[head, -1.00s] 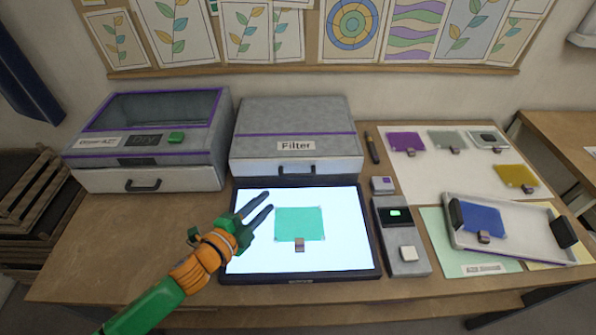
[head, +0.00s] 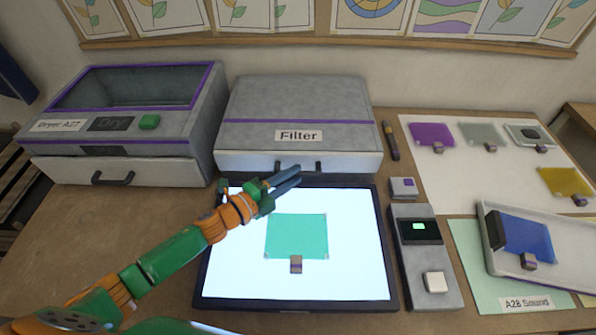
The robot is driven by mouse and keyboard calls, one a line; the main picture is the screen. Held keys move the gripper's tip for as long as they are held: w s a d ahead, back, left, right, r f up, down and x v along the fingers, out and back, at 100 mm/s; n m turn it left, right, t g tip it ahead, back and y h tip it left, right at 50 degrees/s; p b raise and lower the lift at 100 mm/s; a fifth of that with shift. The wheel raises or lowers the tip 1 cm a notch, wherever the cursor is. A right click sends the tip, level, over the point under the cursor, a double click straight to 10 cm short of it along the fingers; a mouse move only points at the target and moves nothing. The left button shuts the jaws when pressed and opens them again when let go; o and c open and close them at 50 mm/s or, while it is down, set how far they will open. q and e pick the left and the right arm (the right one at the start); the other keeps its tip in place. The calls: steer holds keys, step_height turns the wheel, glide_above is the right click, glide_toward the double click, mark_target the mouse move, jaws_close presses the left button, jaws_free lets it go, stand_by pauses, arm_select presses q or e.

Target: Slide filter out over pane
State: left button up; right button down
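The grey filter box (head: 300,110), labelled "Filter", stands behind the light pad with its front drawer shut. Its dark handle (head: 298,166) is partly hidden by my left gripper (head: 298,176). The fingers of my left gripper reach up to the handle; they look a little apart, and I cannot tell whether they touch it. A green pane (head: 296,235) with a small brown-grey tab (head: 296,264) lies on the lit white pad (head: 235,270) in front of the box. My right gripper is not in view.
A dryer (head: 125,125) with a drawer stands left of the filter box. A control unit (head: 425,262) is right of the pad. Purple (head: 433,135), grey, and yellow panes (head: 565,181) lie on a white sheet. A tray (head: 575,258) holds a blue pane (head: 527,238).

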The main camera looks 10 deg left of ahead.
arm_select(q)
steer(key=shift+x, duration=1.1)
jaws_close()
stand_by(0.7)
